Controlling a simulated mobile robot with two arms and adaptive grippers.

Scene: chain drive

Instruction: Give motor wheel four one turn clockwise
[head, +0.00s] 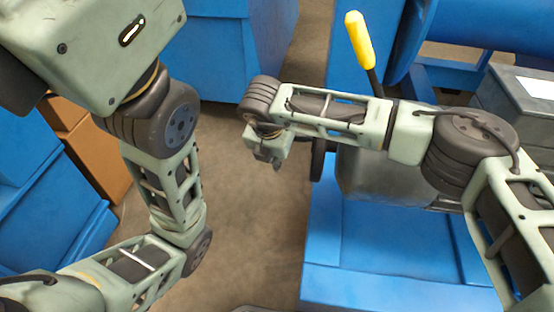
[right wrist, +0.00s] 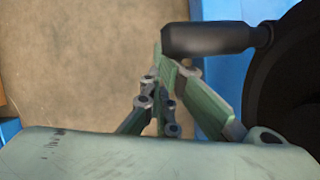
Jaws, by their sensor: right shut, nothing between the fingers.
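A dark wheel (head: 318,158) stands on edge at the left end of a grey motor body (head: 372,178) in the head view, largely hidden behind my right arm. In the right wrist view the black wheel (right wrist: 285,85) fills the right side, and a black crank handle (right wrist: 208,38) sticks out from it to the left. My right gripper (head: 270,156) is shut and empty, a little left of the wheel. In the right wrist view its fingertips (right wrist: 165,62) are beside the left end of the handle; whether they touch is unclear. No wheel number is readable. My left gripper is out of view.
The motor sits on a blue base (head: 385,245). A yellow-gripped lever (head: 359,42) rises behind my right forearm. A grey box (head: 520,92) stands at right, blue cabinets (head: 220,50) behind, brown boxes (head: 95,155) at left. Bare floor (head: 255,220) lies between my arms.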

